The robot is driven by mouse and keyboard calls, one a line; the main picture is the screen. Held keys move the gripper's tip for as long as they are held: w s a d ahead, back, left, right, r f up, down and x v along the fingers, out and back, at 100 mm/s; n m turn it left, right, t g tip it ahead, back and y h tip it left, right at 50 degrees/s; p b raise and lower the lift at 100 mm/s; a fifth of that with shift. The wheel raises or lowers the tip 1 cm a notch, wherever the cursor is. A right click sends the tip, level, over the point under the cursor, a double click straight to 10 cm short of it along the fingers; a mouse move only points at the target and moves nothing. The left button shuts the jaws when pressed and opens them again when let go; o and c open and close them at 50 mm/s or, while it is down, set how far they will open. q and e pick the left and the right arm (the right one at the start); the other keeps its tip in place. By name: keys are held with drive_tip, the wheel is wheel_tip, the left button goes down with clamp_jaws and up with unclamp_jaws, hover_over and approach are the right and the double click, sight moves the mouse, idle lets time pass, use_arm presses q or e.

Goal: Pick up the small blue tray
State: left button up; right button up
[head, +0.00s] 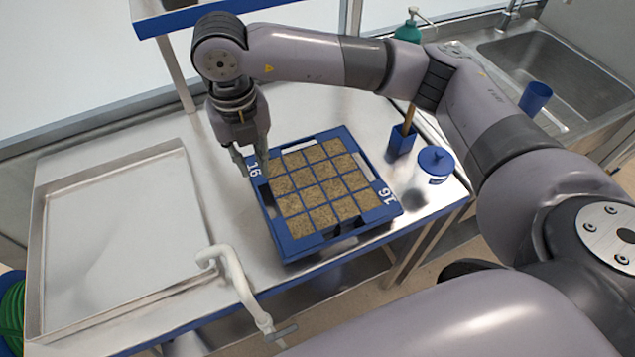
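The small blue tray (341,231) sits on the steel table in the middle of the head view. It is marked 16 on its sides and holds a grid of brown, soil-filled cells. My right gripper (251,163) points down at the tray's far left corner, by the left 16 mark. Its fingers are at the tray's rim, partly overlapping it in the picture. I cannot tell whether they touch or close on the rim. My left gripper is not in view.
An empty shallow metal tray (117,235) lies on the left. A blue holder (402,141) with a wooden-handled tool and a blue-lidded white pot (436,164) stand right of the blue tray. A pale curved pipe (232,275) rises at the front edge. A sink (556,75) is at far right.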

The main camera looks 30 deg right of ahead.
drive_tip(key=p, duration=0.2)
approach(262, 203)
wheel_tip(262, 203, down, 5)
drive_tip(key=shift+d+f, duration=0.1)
drive_tip(key=shift+f+p, duration=0.45)
drive_tip(key=shift+p, duration=0.1)
wheel_tip(262, 203, down, 4)
drive_tip(key=shift+s+r+p, duration=0.1)
drive_tip(key=shift+r+p, duration=0.05)
drive_tip(key=shift+p, duration=0.7)
drive_tip(key=shift+f, duration=0.45)
drive_tip(key=shift+c, duration=0.2)
clamp_jaws()
drive_tip(key=shift+r, duration=0.1)
